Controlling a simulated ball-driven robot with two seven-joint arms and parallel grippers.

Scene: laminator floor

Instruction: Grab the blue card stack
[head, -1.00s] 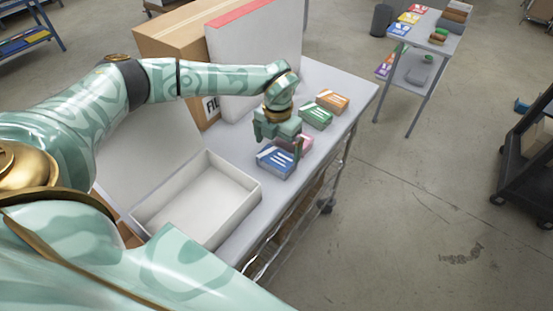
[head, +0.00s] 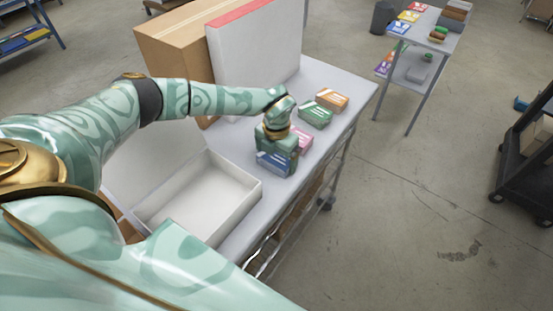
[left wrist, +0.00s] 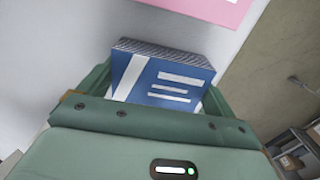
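The blue card stack (head: 274,165) lies on the grey table to the right of the open white box, its front part showing below my left gripper. My left gripper (head: 277,150) is down at the stack. In the left wrist view the blue stack (left wrist: 165,85) sits between the two fingers (left wrist: 158,92), one along each side. The fingers look very close to its sides; I cannot tell whether they press on it. The stack appears to rest on the table. My right gripper is not in view.
The open white box (head: 235,207) stands at the left. Pink (head: 302,139), green (head: 315,114) and orange (head: 332,99) stacks lie behind the blue one. A cardboard box (head: 170,50) and a tall white box (head: 255,55) stand at the back. The table's edge is close on the right.

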